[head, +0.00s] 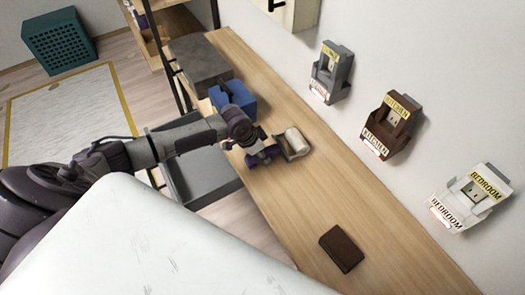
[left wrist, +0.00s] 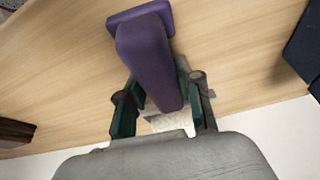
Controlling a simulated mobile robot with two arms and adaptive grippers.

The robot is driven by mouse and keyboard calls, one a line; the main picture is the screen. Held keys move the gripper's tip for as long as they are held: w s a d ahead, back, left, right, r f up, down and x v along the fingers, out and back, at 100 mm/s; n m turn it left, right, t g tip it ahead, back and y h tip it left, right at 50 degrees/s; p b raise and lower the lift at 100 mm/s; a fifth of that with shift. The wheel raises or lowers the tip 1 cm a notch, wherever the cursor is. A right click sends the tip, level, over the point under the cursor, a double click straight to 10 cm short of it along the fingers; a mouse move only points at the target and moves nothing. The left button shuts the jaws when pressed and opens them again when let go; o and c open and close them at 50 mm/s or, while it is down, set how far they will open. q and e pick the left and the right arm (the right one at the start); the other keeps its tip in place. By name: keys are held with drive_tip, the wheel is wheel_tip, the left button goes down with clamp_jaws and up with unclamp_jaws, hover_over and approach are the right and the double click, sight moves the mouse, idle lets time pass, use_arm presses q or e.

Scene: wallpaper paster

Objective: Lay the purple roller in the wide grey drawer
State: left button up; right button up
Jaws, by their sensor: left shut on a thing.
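My left gripper (head: 262,153) is shut on the purple roller (left wrist: 146,52), just above or at the wooden bench top. In the left wrist view, its purple body runs between the two fingers of my left gripper (left wrist: 162,108); the arm and fingers partly hide it in the head view. A grey drawer (head: 208,188) stands pulled out from the bench's left side, partly hidden beneath my left arm; the part in view looks empty. My right gripper is not in view.
A white cylinder in a grey frame (head: 296,144) sits beside my left gripper; contact is unclear. A blue box (head: 238,100), a grey case (head: 198,62) and a brown block (head: 341,249) are on the bench (head: 300,200). Labelled holders, including a brown one (head: 392,122), line the wall.

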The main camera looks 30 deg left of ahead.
use_arm(q)
drive_tip(key=o, duration=1)
drive_tip(key=shift+f, duration=0.1)
drive_tip(key=shift+f+b, duration=0.15)
drive_tip(key=shift+b, duration=0.25)
drive_tip(key=shift+a, duration=0.1)
drive_tip(key=v, duration=0.4)
drive_tip(key=b+v, duration=0.1)
drive_tip(key=v, duration=0.4)
drive_tip(key=w+v, duration=0.1)
drive_tip(key=v, duration=0.4)
drive_tip(key=shift+d+r+b, duration=0.2)
drive_tip(key=shift+d+b, duration=0.15)
drive_tip(key=shift+b, duration=0.05)
